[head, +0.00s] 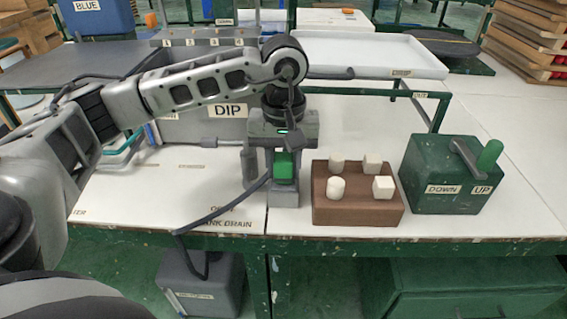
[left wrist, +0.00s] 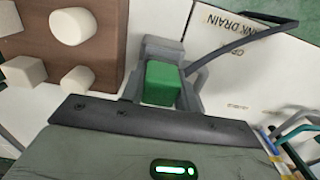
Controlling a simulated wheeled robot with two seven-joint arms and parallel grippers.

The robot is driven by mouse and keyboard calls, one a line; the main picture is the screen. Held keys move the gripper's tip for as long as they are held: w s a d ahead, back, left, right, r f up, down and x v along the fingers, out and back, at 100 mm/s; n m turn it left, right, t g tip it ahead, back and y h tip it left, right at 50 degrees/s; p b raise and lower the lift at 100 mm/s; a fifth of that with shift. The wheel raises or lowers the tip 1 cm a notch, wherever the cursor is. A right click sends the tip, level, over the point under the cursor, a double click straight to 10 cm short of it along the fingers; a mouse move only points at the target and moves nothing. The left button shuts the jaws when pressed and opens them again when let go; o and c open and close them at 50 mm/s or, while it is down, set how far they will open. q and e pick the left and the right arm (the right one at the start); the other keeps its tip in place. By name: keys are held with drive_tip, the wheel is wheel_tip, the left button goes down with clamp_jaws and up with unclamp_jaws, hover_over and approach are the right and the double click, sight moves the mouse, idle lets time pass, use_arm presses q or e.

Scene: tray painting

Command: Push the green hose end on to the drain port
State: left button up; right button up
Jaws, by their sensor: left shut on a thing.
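My left gripper (head: 284,185) points down in front of the grey tank marked DIP (head: 185,128). It is shut on the green hose end (head: 284,165), which also shows between the grey fingers in the left wrist view (left wrist: 160,82). The dark hose (head: 222,212) runs from beside the gripper down over the table's front edge. A grey horizontal pipe (head: 222,142) leads from the tank to a grey upright cylinder (head: 250,167), just left of the gripper; I cannot tell which part is the drain port. The hose end looks apart from the pipe. My right gripper is not in view.
A brown block with several white pegs (head: 358,212) stands close to the right of the gripper. Beyond it is a green box marked DOWN and UP (head: 440,190). A grey bin (head: 210,285) stands below the table. The table's left front (head: 150,195) is clear.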

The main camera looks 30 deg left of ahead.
use_arm(q)
drive_tip(key=shift+f, duration=0.3)
idle(0.5)
drive_tip(key=o, duration=1.5)
drive_tip(key=shift+r, duration=0.1)
drive_tip(key=shift+r+p, duration=1.75)
drive_tip(key=shift+r, duration=1.2)
